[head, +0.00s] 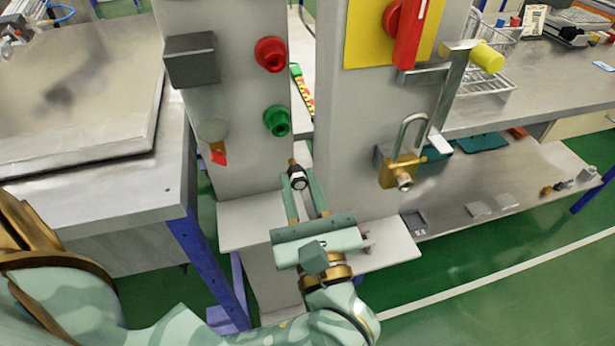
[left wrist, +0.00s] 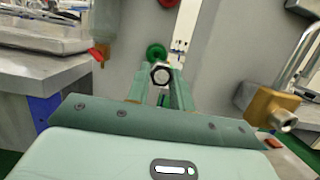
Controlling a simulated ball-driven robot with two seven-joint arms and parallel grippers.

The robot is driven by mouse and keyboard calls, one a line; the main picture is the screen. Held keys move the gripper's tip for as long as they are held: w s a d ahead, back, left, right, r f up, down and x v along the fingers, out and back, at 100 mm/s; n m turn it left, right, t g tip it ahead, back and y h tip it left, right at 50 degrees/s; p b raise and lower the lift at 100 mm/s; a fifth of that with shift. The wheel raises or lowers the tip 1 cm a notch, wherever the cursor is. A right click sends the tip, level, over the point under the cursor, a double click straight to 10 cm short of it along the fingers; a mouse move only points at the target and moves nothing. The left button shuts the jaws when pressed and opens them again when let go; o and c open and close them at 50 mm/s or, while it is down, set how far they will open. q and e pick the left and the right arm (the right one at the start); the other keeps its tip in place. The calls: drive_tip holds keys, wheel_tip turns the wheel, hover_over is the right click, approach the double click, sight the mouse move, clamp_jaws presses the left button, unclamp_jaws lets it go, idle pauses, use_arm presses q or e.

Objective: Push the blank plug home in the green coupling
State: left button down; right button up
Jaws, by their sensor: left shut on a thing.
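The blank plug (head: 297,179) is a small dark piece with a pale hex end and a brass tip pointing up and away. My left gripper (head: 299,184) is shut on it, and its hex end shows between the fingers in the left wrist view (left wrist: 160,74). The green coupling (head: 277,121) is a round green fitting on the grey upright panel. It is beyond the plug and a little left of it, with a visible gap between them in the head view. In the left wrist view the coupling (left wrist: 156,52) shows just above the plug. My right gripper is not in view.
A red coupling (head: 271,54) sits above the green one. A brass padlock (head: 402,170) hangs at right below a red handle (head: 408,35). A pale ledge (head: 240,225) lies below.

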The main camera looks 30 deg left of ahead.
sight(290, 161)
use_arm(q)
drive_tip(key=shift+s+a+r, duration=0.1)
drive_tip(key=shift+r, duration=0.05)
drive_tip(key=shift+w+a, duration=0.4)
drive_tip(key=shift+a, duration=0.05)
drive_tip(key=x, duration=0.2)
drive_tip(key=shift+w+a+f, duration=0.25)
drive_tip(key=shift+f, duration=0.05)
drive_tip(key=shift+f+x, duration=0.2)
drive_tip(key=shift+x, duration=0.75)
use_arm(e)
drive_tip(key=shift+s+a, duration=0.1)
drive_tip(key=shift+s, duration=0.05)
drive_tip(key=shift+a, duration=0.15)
use_arm(q)
drive_tip(key=shift+f+x, duration=0.2)
drive_tip(key=shift+x, duration=0.6)
drive_tip(key=shift+f+x, duration=0.2)
drive_tip(key=shift+x, duration=0.65)
drive_tip(key=c, duration=1.1)
unclamp_jaws()
drive_tip(key=shift+a, duration=0.1)
drive_tip(key=shift+c, duration=0.2)
